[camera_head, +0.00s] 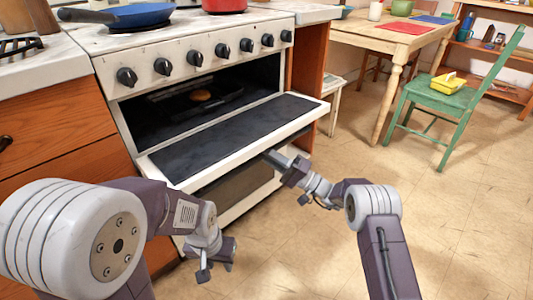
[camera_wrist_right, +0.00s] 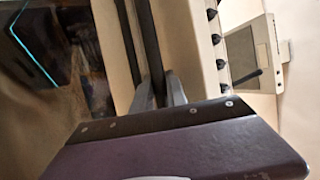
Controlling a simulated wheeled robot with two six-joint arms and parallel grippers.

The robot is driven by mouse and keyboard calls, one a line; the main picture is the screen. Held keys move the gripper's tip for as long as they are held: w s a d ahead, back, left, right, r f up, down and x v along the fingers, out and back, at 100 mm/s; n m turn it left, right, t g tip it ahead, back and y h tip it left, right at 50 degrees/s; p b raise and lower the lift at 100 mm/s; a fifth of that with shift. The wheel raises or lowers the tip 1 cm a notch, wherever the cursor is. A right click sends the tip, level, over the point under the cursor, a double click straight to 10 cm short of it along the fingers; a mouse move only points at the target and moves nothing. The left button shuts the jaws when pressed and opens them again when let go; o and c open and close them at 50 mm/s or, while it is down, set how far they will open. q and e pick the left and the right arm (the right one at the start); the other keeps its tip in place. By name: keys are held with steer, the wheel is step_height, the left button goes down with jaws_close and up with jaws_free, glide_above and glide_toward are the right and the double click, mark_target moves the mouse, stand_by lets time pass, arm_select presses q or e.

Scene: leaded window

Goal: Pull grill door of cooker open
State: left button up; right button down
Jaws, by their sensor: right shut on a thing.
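The white cooker (camera_head: 185,62) stands at the left with its grill door (camera_head: 225,140) swung down and out, its dark inner face turned up. The dark grill cavity behind it shows a small round brown item (camera_head: 201,95) on a rack. My right gripper (camera_head: 275,158) is at the front edge of the door, right of its middle. In the right wrist view its fingers (camera_wrist_right: 160,92) are shut on the door's handle, a dark bar (camera_wrist_right: 149,40). My left gripper (camera_head: 217,265) hangs low in front of the cooker, apart from the door; its finger gap is unclear.
A lower oven door (camera_head: 238,188) sits under the grill door. A blue pan (camera_head: 130,15) and a red pot (camera_head: 224,5) stand on the hob. Wooden drawers (camera_head: 60,130) adjoin at left. A table (camera_head: 400,38) and green chair (camera_head: 450,100) stand at right; floor between is clear.

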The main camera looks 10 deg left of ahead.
steer(key=shift+a, duration=0.1)
stand_by(0.4)
steer(key=c, duration=1.3)
jaws_free()
steer(key=shift+f, duration=0.1)
steer(key=p+v, duration=0.3)
steer(key=v, duration=0.6)
